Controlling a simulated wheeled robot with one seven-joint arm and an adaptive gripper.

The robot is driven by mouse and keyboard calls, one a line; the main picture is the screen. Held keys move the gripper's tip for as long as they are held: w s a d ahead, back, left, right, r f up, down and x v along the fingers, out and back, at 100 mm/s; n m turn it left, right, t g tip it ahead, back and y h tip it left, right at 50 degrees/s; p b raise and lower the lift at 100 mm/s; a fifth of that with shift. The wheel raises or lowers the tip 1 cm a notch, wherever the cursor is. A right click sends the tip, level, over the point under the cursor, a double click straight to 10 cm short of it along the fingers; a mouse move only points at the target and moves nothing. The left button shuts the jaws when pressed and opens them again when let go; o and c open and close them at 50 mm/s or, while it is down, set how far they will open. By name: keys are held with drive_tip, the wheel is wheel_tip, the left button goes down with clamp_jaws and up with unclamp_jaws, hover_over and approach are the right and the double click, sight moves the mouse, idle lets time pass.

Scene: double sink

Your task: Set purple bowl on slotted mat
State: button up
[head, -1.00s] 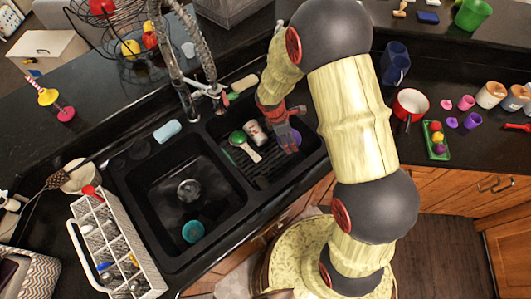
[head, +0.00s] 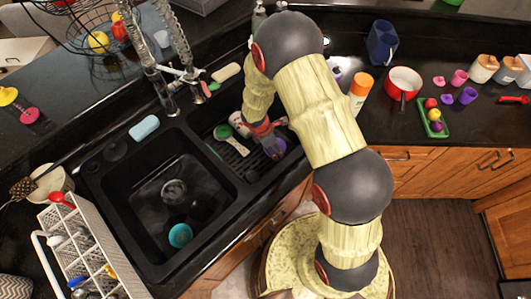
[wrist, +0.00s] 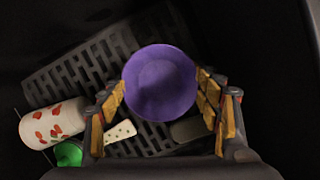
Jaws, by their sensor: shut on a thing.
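The purple bowl (wrist: 160,82) sits between my gripper's fingers (wrist: 161,90) in the wrist view, a finger against each side of its rim. Its empty inside faces the camera. In the head view the bowl (head: 279,149) is partly hidden by my gripper (head: 269,145), which is down in the right basin. The dark slotted mat (wrist: 68,78) lies on that basin's floor. It also shows in the head view (head: 226,154). The bowl overlaps the mat's right part; I cannot tell whether it touches it.
The left basin holds a teal bowl (head: 180,235). A white rack (head: 80,250) stands at left.

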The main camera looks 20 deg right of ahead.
drive_tip(key=shift+f+b, duration=0.75)
drive_tip(key=shift+f, duration=2.9)
drive_tip(key=shift+f, duration=0.1)
drive_tip(key=shift+f, duration=0.15)
drive_tip(key=o, duration=1.3)
